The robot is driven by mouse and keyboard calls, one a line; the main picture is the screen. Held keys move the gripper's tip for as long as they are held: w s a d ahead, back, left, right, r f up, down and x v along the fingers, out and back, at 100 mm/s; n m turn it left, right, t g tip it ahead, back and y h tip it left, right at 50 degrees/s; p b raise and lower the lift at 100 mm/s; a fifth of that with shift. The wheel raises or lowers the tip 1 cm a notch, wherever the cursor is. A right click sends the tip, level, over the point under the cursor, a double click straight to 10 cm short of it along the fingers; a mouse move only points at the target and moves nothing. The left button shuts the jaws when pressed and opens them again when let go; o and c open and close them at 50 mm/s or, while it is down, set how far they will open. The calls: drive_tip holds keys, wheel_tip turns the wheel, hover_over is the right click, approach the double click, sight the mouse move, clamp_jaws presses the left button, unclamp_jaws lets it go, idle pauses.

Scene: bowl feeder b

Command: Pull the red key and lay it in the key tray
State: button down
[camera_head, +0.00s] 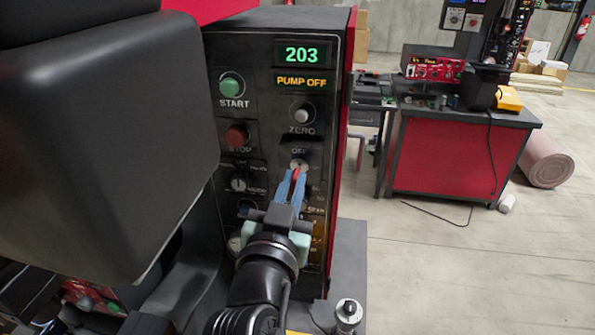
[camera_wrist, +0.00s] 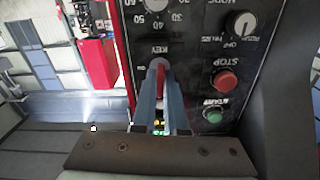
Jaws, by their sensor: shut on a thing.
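The red key (camera_head: 295,174) is at the round key switch (camera_head: 299,164) on the black control panel, below the ZERO knob. My gripper (camera_head: 292,181) reaches up to the panel with its two blue fingers closed on the key. In the wrist view, the key (camera_wrist: 161,78) shows as a red strip between the fingertips of my gripper (camera_wrist: 161,88), in front of the KEY label. I cannot tell whether the key's shaft is in the switch. No key tray can be made out in either view.
The panel carries a green START button (camera_head: 231,86), a red STOP button (camera_head: 237,135), a ZERO knob (camera_head: 303,113) and a display reading 203 and PUMP OFF. A large dark casing fills the left. A red workbench (camera_head: 440,160) stands behind right, with open floor before it.

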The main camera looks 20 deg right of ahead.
sight(293, 188)
drive_tip(key=shift+b+v, duration=0.45)
drive_tip(key=shift+v, duration=1.8)
